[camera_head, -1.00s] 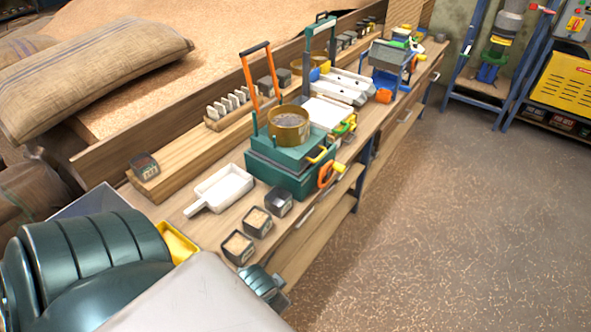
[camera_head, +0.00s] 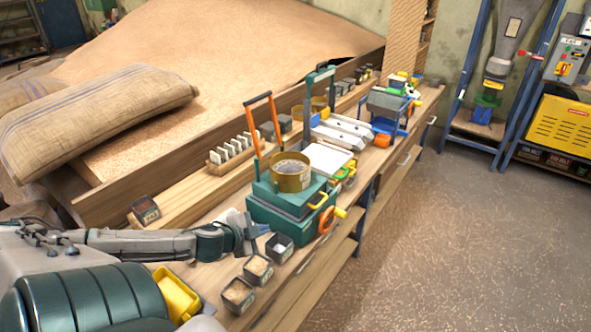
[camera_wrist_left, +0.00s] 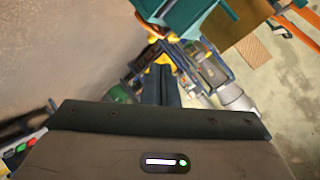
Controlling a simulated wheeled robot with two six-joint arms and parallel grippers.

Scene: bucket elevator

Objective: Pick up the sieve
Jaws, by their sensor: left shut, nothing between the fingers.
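My left gripper (camera_head: 260,231) is left of and below the machine, over the bench top, apart from the sieve. It is shut and empty. In the left wrist view its dark fingers (camera_wrist_left: 160,85) are together, and a teal part (camera_wrist_left: 185,14) shows at the top edge. I cannot make out the sieve in the left wrist view. My right gripper is not in view.
Several small dark boxes, one of them a grain-filled box (camera_head: 258,268), stand along the bench front near my left gripper. A labelled dark box (camera_head: 145,209) sits behind my arm. The floor (camera_head: 440,230) at right is clear.

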